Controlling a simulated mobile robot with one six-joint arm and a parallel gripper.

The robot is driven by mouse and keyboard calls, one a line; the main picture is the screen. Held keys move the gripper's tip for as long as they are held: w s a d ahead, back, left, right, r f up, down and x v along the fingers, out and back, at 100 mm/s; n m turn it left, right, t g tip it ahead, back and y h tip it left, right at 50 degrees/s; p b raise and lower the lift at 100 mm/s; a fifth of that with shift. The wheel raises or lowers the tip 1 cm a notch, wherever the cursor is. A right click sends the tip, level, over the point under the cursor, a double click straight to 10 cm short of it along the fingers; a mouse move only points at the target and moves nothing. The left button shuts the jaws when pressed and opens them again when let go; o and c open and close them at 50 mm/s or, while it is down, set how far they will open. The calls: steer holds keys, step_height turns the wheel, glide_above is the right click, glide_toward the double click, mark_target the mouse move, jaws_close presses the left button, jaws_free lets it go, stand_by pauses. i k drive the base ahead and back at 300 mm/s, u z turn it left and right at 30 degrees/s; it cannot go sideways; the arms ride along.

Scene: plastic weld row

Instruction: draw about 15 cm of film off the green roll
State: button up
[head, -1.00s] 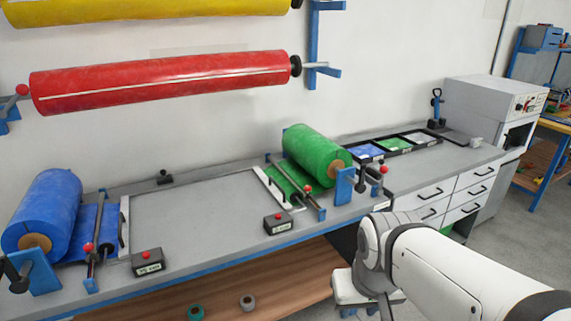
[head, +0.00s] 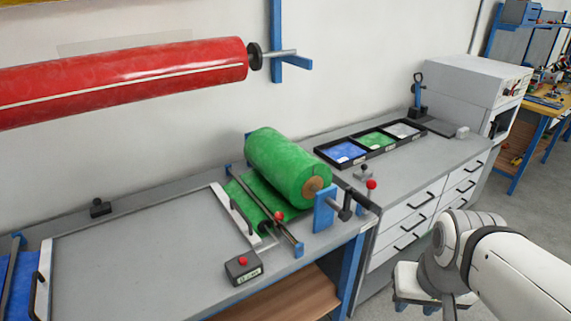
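The green roll (head: 287,166) sits on blue brackets at the right end of the grey bench. A short green film sheet (head: 247,207) runs from it, under a bar with a red knob (head: 279,216), to a pale clamp strip with a dark handle (head: 236,217). A small control box with a red button (head: 243,267) stands in front of it. My white arm (head: 500,265) shows at the lower right. My gripper is not clearly visible; the arm's end points down out of the picture.
The grey bench surface (head: 130,255) left of the clamp strip is clear. A red roll (head: 120,80) hangs on the wall above. A black tray (head: 322,156) of coloured samples lies right of the roll. Drawers (head: 420,215) stand near my arm. Blue film (head: 20,285) shows at the left edge.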

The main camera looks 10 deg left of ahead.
mark_target(243, 223)
steer(key=u, duration=0.35)
steer(key=i, duration=0.9)
steer(key=u, duration=0.75)
